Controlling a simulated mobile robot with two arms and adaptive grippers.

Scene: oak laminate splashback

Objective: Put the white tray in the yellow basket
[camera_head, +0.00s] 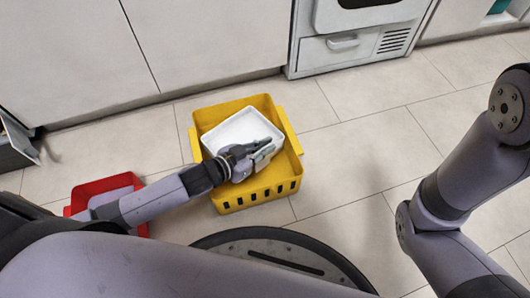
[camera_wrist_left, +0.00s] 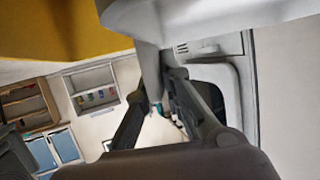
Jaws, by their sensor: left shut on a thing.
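The white tray (camera_head: 236,130) is inside the outline of the yellow basket (camera_head: 268,186) in the head view, tilted within its walls. Whether it rests on the basket's bottom I cannot tell. My left gripper (camera_head: 262,156) reaches over the basket from the left and is shut on the tray's near right edge. In the left wrist view, the white tray (camera_wrist_left: 200,12) fills the top, between the fingers of my left gripper (camera_wrist_left: 165,85), with the yellow basket (camera_wrist_left: 60,28) at the upper left. My right gripper is out of view; only my right arm shows.
A red basket (camera_head: 72,196) stands on the tiled floor (camera_head: 390,140) at the left, partly behind my left arm. White cabinets (camera_head: 200,40) and an oven (camera_head: 360,30) line the back. Floor to the right of the yellow basket is clear.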

